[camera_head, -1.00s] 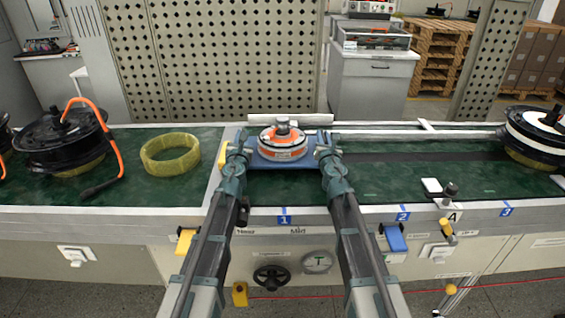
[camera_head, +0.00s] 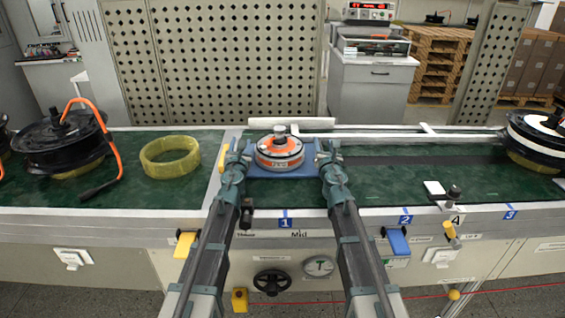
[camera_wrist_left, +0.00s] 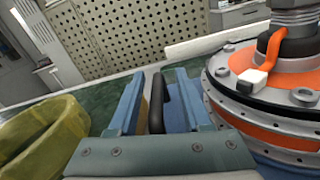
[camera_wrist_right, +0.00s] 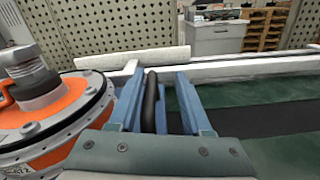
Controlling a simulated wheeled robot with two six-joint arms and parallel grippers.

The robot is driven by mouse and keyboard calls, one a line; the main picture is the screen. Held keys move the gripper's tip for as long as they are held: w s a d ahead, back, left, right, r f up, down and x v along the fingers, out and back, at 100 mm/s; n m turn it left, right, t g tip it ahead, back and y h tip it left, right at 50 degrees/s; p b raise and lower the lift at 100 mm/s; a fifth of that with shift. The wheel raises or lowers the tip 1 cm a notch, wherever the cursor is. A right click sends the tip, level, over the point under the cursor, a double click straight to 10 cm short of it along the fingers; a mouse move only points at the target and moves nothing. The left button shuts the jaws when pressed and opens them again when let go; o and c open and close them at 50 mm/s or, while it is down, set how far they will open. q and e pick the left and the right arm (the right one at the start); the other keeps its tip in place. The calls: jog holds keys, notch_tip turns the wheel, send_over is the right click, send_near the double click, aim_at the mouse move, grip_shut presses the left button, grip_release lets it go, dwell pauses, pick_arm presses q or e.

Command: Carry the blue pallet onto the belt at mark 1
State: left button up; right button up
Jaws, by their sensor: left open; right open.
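The blue pallet (camera_head: 270,174) lies on the green belt (camera_head: 390,185) behind the blue mark 1 (camera_head: 285,223). It carries a round motor (camera_head: 280,153) with an orange and silver housing. My left gripper (camera_head: 234,150) is at the pallet's left side, its fingers open on either side of a black handle (camera_wrist_left: 156,108). My right gripper (camera_head: 327,150) is at the right side, its fingers open around another black handle (camera_wrist_right: 150,103). Both handles stand between the fingers with gaps visible. The pallet's side edges are partly hidden by the grippers.
A yellow ring (camera_head: 170,157) and a black motor (camera_head: 62,142) with an orange cable are on the left. Another black-and-white motor (camera_head: 535,135) is at the right. A white bar (camera_head: 291,123) lies behind the pallet.

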pick_arm(q)
jog(key=s, duration=0.8)
jog(key=shift+s+d, duration=0.2)
pick_arm(e)
jog(key=shift+d, duration=0.15)
pick_arm(q)
jog(key=shift+w+a, duration=0.1)
jog(key=shift+w, duration=0.05)
pick_arm(e)
jog(key=shift+s, duration=0.55)
pick_arm(q)
jog(key=shift+a, duration=0.1)
pick_arm(e)
jog(key=s, duration=1.1)
jog(key=shift+d, duration=0.15)
jog(key=shift+s, duration=0.1)
